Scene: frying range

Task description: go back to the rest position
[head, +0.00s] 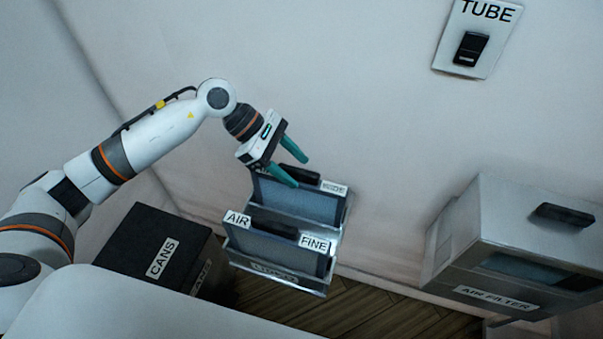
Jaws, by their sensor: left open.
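My left gripper (292,166) has two green fingers that stand apart with nothing between them. It is over the back of a metal rack (287,280) at the centre of the head view. The rack holds two dark framed panels with black handles. The back panel (290,200) carries the label WIDE, and the front panel (270,248) carries the labels AIR and FINE. The fingers are close to the back panel's handle; I cannot tell whether they touch it. My left arm reaches in from the left edge. My right gripper is not in view.
A black box (143,241) labelled CANS stands on the left. A metal AIR FILTER housing (500,235) with a black handle is on the right. A TUBE plate (468,47) with a black switch is on the wall. Wooden floor (390,312) shows between rack and housing.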

